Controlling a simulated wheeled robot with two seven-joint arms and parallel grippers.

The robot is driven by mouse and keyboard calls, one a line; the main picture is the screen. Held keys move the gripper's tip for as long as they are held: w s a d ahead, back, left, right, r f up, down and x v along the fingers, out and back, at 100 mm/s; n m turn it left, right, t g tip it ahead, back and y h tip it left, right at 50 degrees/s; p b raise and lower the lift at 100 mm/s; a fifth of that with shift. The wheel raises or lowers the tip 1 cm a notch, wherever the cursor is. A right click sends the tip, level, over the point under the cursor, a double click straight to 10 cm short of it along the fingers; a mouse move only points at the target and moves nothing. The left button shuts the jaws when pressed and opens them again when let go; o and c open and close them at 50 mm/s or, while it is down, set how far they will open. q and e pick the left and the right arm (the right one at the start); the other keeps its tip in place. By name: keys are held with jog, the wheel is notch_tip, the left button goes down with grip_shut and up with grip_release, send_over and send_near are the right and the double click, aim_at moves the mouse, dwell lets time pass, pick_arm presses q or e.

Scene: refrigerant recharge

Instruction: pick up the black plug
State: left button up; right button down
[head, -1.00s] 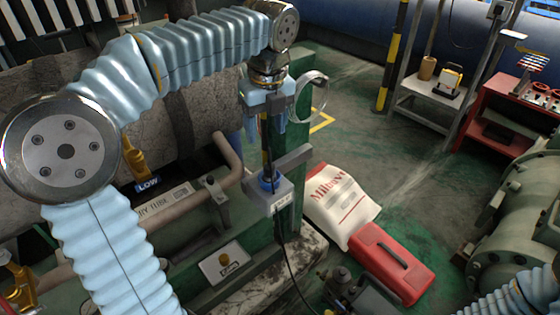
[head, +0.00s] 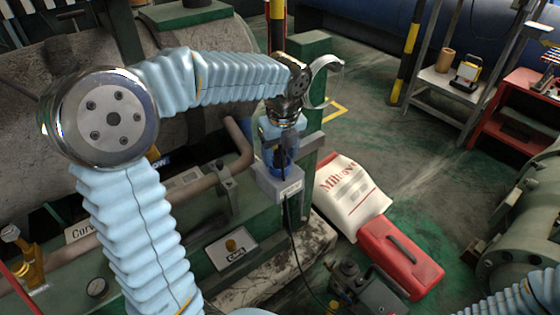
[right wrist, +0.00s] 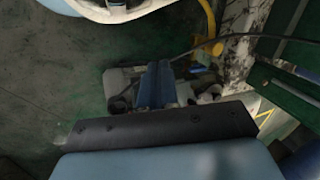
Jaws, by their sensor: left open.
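My left gripper (head: 282,163) points down, open, just above a grey socket box (head: 280,185) on the green frame in the head view. Its blue fingers are around or right beside the dark upright body of the black plug (head: 284,159), which stands at the box's top. The fingers hide most of the plug, and I cannot tell whether they touch it. A black cable (head: 291,226) hangs below the box. In the right wrist view, my right gripper (right wrist: 157,72) has its blue fingers together, with nothing seen between them.
A pipe (head: 232,160) and a curved metal hook (head: 318,82) are close to the left arm. A white sack (head: 350,195) and red toolbox (head: 402,258) lie on the floor to the right. Open green floor lies beyond, before a shelf (head: 442,82).

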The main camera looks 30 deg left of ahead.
pick_arm(q)
jog(key=shift+f, duration=0.1)
jog(key=c, duration=1)
